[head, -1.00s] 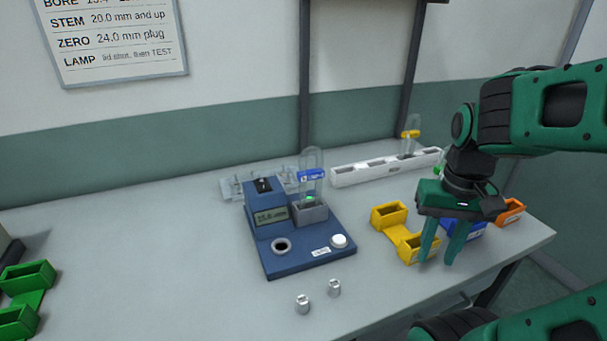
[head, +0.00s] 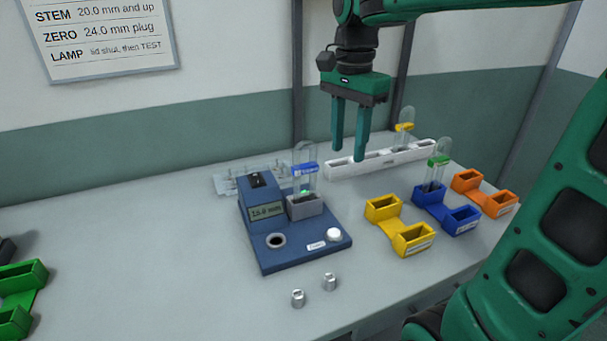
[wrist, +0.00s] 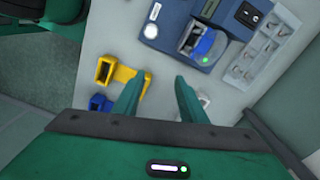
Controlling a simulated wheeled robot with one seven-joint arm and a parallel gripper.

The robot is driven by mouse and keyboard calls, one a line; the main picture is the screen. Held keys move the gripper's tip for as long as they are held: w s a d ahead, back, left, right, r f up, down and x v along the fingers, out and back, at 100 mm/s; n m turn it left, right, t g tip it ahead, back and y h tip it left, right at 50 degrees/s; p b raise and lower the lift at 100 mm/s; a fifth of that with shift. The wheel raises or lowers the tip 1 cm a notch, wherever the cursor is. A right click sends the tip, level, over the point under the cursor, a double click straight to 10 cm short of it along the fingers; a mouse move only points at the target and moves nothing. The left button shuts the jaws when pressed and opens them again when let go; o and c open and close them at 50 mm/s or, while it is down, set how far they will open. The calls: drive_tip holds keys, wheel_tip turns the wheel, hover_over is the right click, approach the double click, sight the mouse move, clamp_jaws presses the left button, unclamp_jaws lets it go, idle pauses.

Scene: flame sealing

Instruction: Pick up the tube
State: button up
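A clear glass tube with a blue band (head: 305,169) stands upright in the grey socket of the blue tester (head: 289,256). Its blue band also shows in the wrist view (wrist: 204,44). A tube with a green band (head: 437,163) stands in the blue holder (head: 428,197). A tube with a yellow band (head: 404,127) stands in the long white rack (head: 343,169). My gripper (head: 350,160) is open and empty, pointing down above the table near the white rack, right of the blue-banded tube. In the wrist view its fingers (wrist: 155,92) are spread apart.
A yellow holder (head: 384,209) and an orange holder (head: 498,205) stand on the right. Two small metal plugs (head: 298,298) lie in front of the tester. A clear fixture (head: 228,182) is behind it. Green holders (head: 22,290) stand far left. The table's left middle is clear.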

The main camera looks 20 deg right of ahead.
sight(307, 165)
drive_tip(key=w+a+r, duration=0.1)
drive_tip(key=w+a+r+m, duration=0.1)
drive_tip(key=w+a, duration=0.1)
drive_tip(key=w+a+r+m, duration=0.1)
drive_tip(key=a, duration=0.1)
drive_tip(key=shift+w+a, duration=0.2)
drive_tip(key=shift+w, duration=0.2)
drive_tip(key=shift+w+a+f+m, duration=0.15)
drive_tip(key=shift+a+m, duration=0.4)
drive_tip(key=shift+m, duration=0.15)
drive_tip(key=shift+a+f, duration=0.2)
drive_tip(key=shift+f, duration=5.25)
clamp_jaws()
